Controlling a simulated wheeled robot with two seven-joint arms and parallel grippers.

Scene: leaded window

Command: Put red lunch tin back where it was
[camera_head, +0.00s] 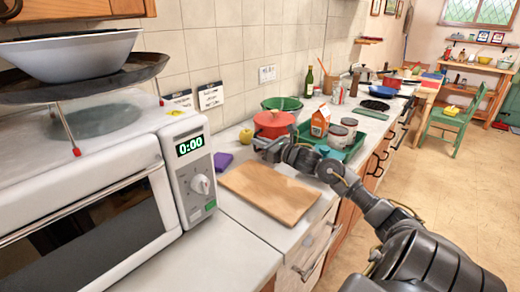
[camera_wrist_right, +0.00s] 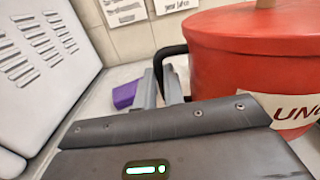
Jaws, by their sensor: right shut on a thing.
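The red lunch tin (camera_head: 272,123) is round, with a red lid and a pale knob, and stands out at the back of the counter near the tiled wall. In the right wrist view the tin (camera_wrist_right: 235,62) fills the upper right, with a white label partly reading "LUN". My right gripper (camera_head: 264,148) is at the tin's near left side. In the wrist view its fingers (camera_wrist_right: 166,92) are closed at the tin's black side handle (camera_wrist_right: 172,52). I cannot tell whether the tin's base touches the counter. My left gripper is not in view.
A wooden board (camera_head: 268,192) lies in front, beside the microwave (camera_head: 100,190). A purple item (camera_head: 222,161) and a yellow fruit (camera_head: 246,136) are left of the tin. A green tray (camera_head: 355,148) with jars and an orange carton (camera_head: 320,121) is to its right, a green bowl (camera_head: 282,103) behind.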

